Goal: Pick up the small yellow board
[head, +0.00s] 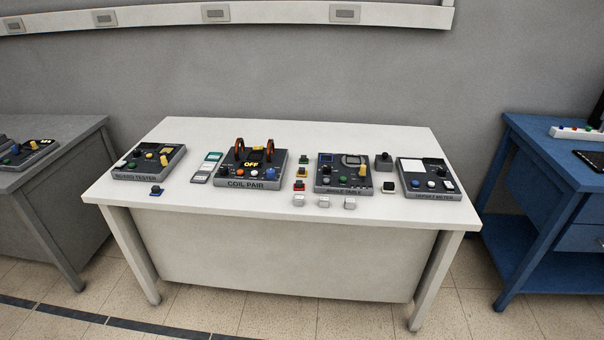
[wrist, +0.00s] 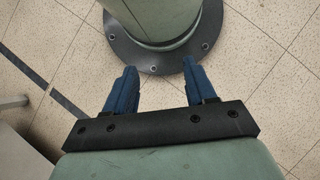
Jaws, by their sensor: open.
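A small yellow board (head: 302,172) lies on the white table (head: 390,208) in the head view, in a short column between the coil pair unit (head: 252,168) and the dark unit (head: 344,173) to its right. A small green board (head: 304,159) is behind it and a small red one (head: 299,185) is in front of it. My gripper (wrist: 160,82) shows only in the wrist view. Its two blue fingers are apart with nothing between them, above the tiled floor and my own base. The yellow board is not in the wrist view.
The board tester (head: 149,163) stands at the table's left, with a small blue part (head: 156,191) in front. Several small pale blocks (head: 323,202) lie near the front edge. A meter unit (head: 428,179) stands at the right. A blue bench (head: 540,190) is further right.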

